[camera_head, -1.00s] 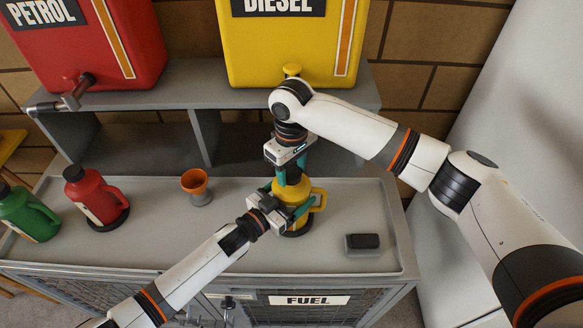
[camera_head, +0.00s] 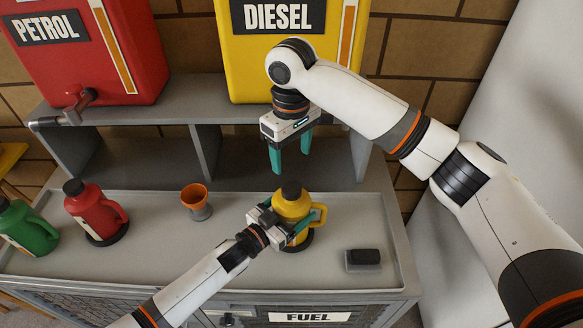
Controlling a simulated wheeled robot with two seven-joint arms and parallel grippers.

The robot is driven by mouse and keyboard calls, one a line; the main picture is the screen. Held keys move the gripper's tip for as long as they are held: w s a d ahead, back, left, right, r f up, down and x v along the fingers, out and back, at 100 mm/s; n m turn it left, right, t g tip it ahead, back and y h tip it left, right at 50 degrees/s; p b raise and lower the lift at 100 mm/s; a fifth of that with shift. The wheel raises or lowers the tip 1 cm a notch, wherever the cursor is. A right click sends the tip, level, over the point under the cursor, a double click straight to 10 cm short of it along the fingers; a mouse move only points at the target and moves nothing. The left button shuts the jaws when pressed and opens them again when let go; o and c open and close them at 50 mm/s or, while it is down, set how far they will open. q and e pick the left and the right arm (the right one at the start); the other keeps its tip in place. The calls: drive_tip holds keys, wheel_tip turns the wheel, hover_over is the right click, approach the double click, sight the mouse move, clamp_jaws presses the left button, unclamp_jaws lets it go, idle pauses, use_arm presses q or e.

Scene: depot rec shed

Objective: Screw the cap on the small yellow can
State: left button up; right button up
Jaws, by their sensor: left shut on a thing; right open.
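The small yellow can (camera_head: 290,204) stands upright on the grey bench tray, with its handle to the right. A black cap (camera_head: 291,189) sits on its neck; how tight it is I cannot tell. My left gripper (camera_head: 286,226) is shut on the yellow can from the front left, hiding part of its body. My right gripper (camera_head: 290,158) is open and empty, pointing down above and behind the can, clear of the cap.
A red can (camera_head: 90,205) and a green can (camera_head: 28,224) stand at the left. An orange funnel (camera_head: 195,196) sits in a grey holder, and a black block (camera_head: 364,257) lies at the right. The yellow diesel tank (camera_head: 290,60) and red petrol tank (camera_head: 85,75) stand on the shelf behind.

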drive_tip(key=shift+r, duration=0.85)
use_arm(q)
drive_tip(key=o, duration=1.8)
drive_tip(key=shift+c, duration=0.2)
drive_tip(key=shift+a, duration=0.1)
drive_tip(key=b+v, duration=0.1)
drive_tip(key=v, duration=1.1)
use_arm(e)
drive_tip(key=shift+f, duration=0.7)
